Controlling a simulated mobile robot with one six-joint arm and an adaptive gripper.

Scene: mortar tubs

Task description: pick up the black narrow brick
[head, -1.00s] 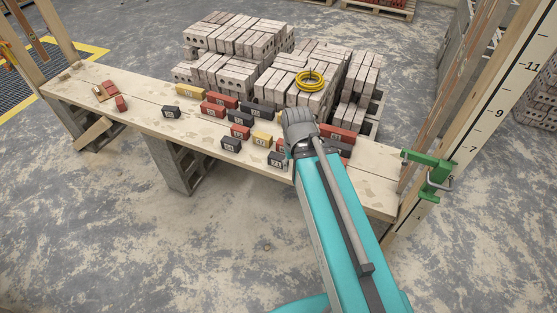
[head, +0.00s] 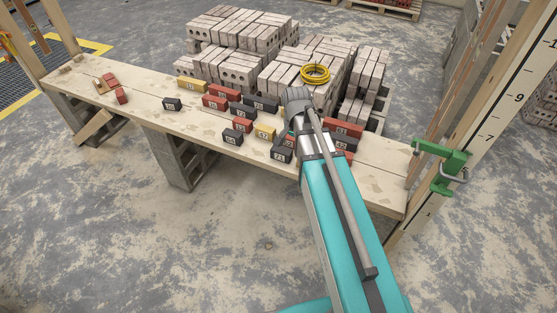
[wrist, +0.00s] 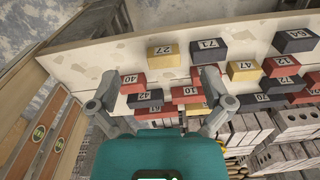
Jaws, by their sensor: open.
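Several black bricks lie on the plank bench, and I cannot tell for sure which is the narrow one. In the head view they are one at the left (head: 172,104), 68 (head: 233,137), 72 (head: 242,111), 70 (head: 262,104), 71 (head: 282,155) and 42 (head: 344,143). In the wrist view, 71 (wrist: 209,49) lies beyond my fingers, and 42 (wrist: 146,99) shows between them. My gripper (wrist: 158,78) is open and empty above the bench, with red brick 40 (wrist: 133,82) also between its fingers. In the head view my wrist hides the fingers.
Yellow brick 27 (wrist: 163,55) and red brick 10 (wrist: 184,93) lie close to the fingers. Stacked pale bricks (head: 240,40) with a yellow coil (head: 315,74) stand behind the bench (head: 128,108). A green clamp (head: 443,165) is at the right end. The bench's left part has bare room.

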